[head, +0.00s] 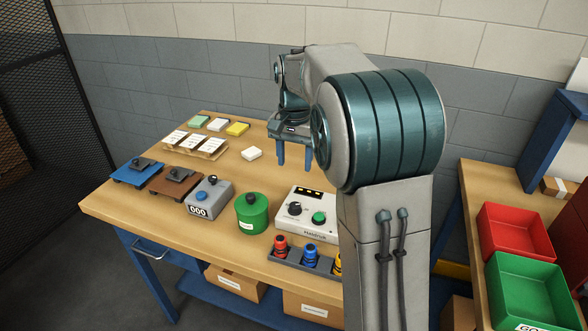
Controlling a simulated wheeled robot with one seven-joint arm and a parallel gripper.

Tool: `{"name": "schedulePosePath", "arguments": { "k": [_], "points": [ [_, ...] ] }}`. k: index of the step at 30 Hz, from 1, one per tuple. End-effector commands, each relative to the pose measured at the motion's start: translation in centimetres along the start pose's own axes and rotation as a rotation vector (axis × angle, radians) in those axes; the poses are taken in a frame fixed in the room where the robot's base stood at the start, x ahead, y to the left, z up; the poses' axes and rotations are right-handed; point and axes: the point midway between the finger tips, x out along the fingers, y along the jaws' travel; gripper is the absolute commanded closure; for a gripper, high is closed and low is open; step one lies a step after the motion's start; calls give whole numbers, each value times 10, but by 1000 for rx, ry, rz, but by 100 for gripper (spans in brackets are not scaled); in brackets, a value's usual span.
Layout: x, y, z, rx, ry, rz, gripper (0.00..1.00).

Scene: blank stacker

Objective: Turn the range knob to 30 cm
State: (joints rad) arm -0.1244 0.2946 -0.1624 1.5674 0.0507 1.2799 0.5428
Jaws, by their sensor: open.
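A white instrument box (300,226) stands near the table's front right. It has a black round knob (294,208) on its left side, a green button (319,217) and a dark display with small yellow marks. The knob's setting and scale are too small to read, and I cannot tell for sure that it is the range knob. My gripper (295,164) points down, open and empty, with two blue fingers apart. In the picture it is above and behind the box, clear of the knob. My arm hides the box's right end.
A green round canister (252,213) and a grey counter (209,200) reading 000 stand left of the box. A rack (282,258) with red, blue and yellow pieces is in front. Red (516,230) and green bins stand at right.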

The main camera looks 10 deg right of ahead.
Motion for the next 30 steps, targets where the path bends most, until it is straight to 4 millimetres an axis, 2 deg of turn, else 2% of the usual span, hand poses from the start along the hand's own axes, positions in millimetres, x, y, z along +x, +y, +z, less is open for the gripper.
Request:
{"name": "schedulePosePath", "arguments": {
  "k": [1,4,13,17,30],
  "points": [
    [-9,-1,1,-22,-4,3,49],
    [-10,-1,2,-69,-6,4,49],
    [4,2,2,-134,-4,5,49],
    [22,2,2,-133,-7,6,49],
    [111,3,2,-131,-6,6,49]
  ]
}}
